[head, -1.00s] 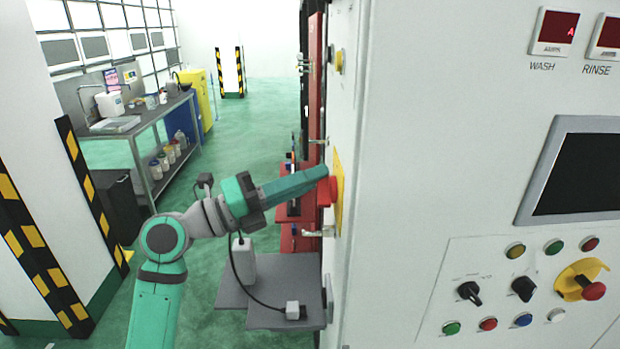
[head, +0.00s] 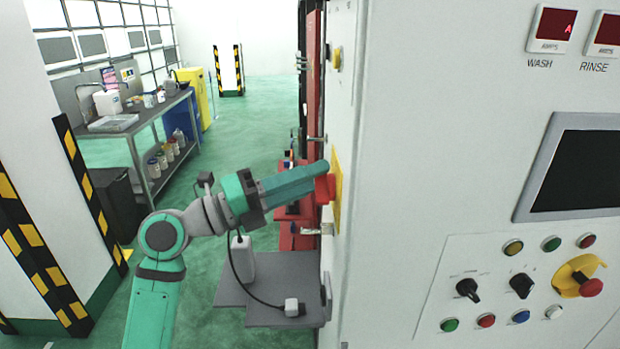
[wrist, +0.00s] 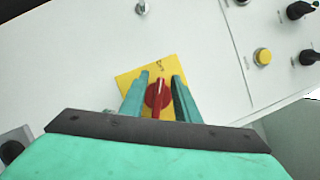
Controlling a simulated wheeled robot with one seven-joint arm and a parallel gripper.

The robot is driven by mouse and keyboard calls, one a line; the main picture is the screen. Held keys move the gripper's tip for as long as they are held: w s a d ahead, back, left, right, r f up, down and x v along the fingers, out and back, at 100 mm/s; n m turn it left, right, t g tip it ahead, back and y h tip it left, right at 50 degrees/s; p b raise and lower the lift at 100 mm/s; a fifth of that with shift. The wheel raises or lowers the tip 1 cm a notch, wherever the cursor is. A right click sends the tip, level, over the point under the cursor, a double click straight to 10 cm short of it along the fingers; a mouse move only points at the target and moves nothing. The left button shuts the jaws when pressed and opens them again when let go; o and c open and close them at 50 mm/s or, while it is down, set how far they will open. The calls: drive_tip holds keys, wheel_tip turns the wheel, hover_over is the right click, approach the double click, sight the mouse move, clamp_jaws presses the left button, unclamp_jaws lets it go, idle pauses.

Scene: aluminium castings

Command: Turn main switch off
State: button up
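The main switch is a red rotary handle (wrist: 158,95) on a yellow plate (wrist: 130,80), on the side face of the light grey cabinet. In the head view the red handle (head: 325,188) and the edge of the yellow plate (head: 338,198) show at a steep angle beside my fingertips. My gripper (wrist: 159,88) is at the switch, with one finger on each side of the handle. In the wrist view a gap shows between the handle and each finger, so the gripper looks open. The handle lies roughly in line with the fingers in that view, while the plate looks tilted.
The cabinet front (head: 440,150) carries a dark screen (head: 575,175), several buttons and knobs, and a yellow-and-red switch (head: 580,278). A grey shelf (head: 275,290) sits below my arm. A striped pillar (head: 35,240) stands left. Green floor is open behind.

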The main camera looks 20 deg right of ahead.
drive_tip(key=v, duration=1.1)
drive_tip(key=shift+d, duration=0.1)
